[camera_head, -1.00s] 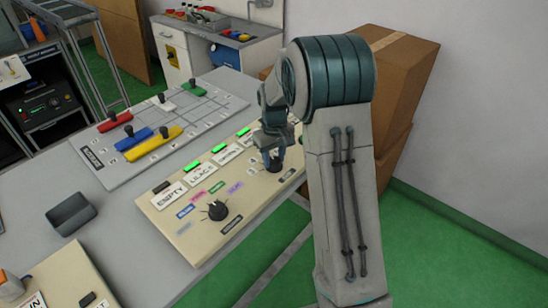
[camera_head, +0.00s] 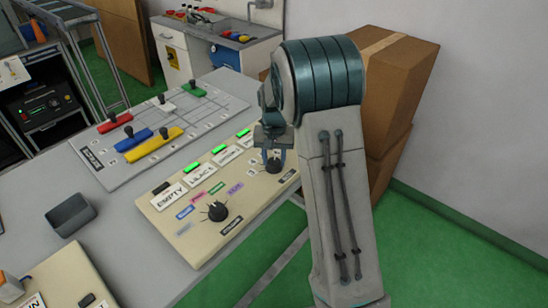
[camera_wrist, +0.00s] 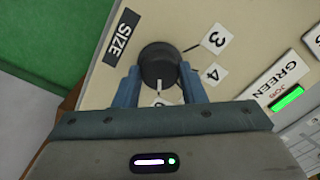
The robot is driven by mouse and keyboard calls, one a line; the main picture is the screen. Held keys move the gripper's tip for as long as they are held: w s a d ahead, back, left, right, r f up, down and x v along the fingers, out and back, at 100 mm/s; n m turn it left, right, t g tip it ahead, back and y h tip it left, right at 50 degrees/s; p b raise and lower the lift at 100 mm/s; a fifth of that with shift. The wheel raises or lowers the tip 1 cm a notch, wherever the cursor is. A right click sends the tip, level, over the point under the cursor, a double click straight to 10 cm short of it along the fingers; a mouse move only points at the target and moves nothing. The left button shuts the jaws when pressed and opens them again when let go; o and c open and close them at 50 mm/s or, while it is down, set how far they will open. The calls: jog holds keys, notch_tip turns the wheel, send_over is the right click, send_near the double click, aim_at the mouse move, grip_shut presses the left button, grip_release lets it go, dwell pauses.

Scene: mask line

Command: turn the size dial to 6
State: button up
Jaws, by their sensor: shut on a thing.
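The size dial (camera_wrist: 158,62) is a round black knob on the cream panel, beside a black SIZE label (camera_wrist: 122,38) in the wrist view. My gripper (camera_wrist: 159,88) is shut on the dial, one blue finger on each side. The dial's white pointer line points toward the bottom of the wrist view, at a white number label (camera_wrist: 163,101) mostly hidden by my gripper. Number labels 3 (camera_wrist: 214,39) and 4 (camera_wrist: 213,74) show to the right. In the head view, my gripper (camera_head: 272,158) sits over the dial at the panel's right end.
Another black dial (camera_head: 217,211) with coloured word labels sits on the same panel (camera_head: 190,238). Green-lit job labels (camera_head: 203,174) run along its far edge. A board with coloured sliders (camera_head: 150,145) lies behind. Cardboard boxes (camera_head: 400,80) stand behind my arm.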

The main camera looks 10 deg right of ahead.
aim_at(274, 161)
jog(key=shift+w+r, duration=0.1)
dwell(0.3)
jog(key=o, duration=1)
notch_tip(274, 161, up, 14)
jog(key=s+n+t+p, duration=0.1)
jog(key=s+n+t, duration=0.1)
jog(key=s, duration=2.5)
jog(key=shift+s+r+n+t+p, duration=0.2)
jog(key=shift+s+n+t+p, duration=0.15)
jog(key=shift+n, duration=0.25)
